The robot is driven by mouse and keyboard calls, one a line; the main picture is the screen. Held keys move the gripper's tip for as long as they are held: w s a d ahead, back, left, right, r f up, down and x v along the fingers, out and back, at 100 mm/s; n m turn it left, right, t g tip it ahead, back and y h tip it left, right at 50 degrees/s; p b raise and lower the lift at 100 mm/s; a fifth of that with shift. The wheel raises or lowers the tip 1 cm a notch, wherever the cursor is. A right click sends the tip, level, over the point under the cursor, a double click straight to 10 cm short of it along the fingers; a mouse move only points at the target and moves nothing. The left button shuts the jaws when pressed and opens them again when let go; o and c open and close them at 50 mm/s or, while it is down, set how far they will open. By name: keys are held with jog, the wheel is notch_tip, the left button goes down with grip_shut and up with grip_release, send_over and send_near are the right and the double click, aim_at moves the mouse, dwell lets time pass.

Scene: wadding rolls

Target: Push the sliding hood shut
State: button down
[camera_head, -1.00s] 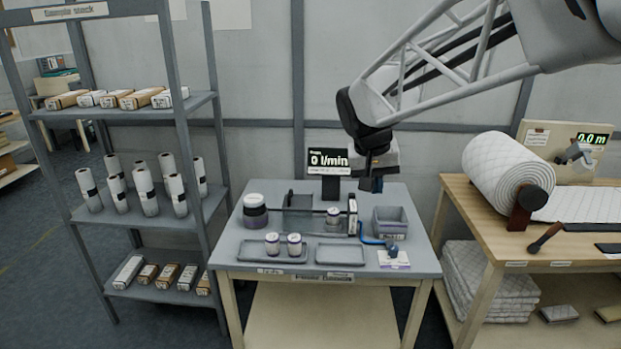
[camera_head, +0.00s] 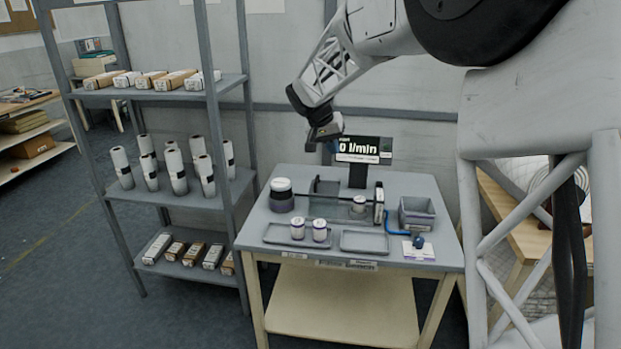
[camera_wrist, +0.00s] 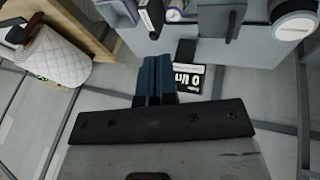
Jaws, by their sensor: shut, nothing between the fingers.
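The sliding hood appears to be the clear, hard-to-see cover with a dark upright panel (camera_head: 325,187) at the back of the grey table. The panel also shows in the wrist view (camera_wrist: 234,22). A small white-lidded jar (camera_head: 359,203) stands to its right, beside a dark labelled post (camera_head: 379,203). A gap lies between panel and post. My gripper (camera_head: 333,146) is shut and empty, above the back of the table and touching nothing. Its blue fingers (camera_wrist: 153,76) show in the wrist view, apart from the panel. The hood's clear edges cannot be made out.
A display reading 0 l/min (camera_head: 363,150) stands behind the hood, close to my gripper. A larger white-lidded jar (camera_head: 281,195) is left of the panel. Two jars stand on the left tray (camera_head: 274,237); the right tray (camera_head: 364,243) is empty. A grey bin (camera_head: 416,213) is at right.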

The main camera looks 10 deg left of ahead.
jog(key=w+a+f, duration=0.5)
jog(key=w+a, duration=0.1)
jog(key=a, duration=0.3)
jog(key=w+a+f+t+h, duration=0.1)
jog(key=w+a+f, duration=0.4)
jog(key=a, duration=0.3)
jog(key=shift+w+a+f, duration=0.35)
jog(key=shift+w+a, duration=0.05)
jog(key=shift+w, duration=0.05)
jog(key=w+d+f, duration=0.3)
jog(key=d+f, duration=0.5)
jog(key=f, duration=0.1)
jog(key=shift+w+d, duration=0.15)
jog(key=shift+w, duration=0.05)
jog(key=shift+d, duration=0.1)
jog(key=d, duration=1.4)
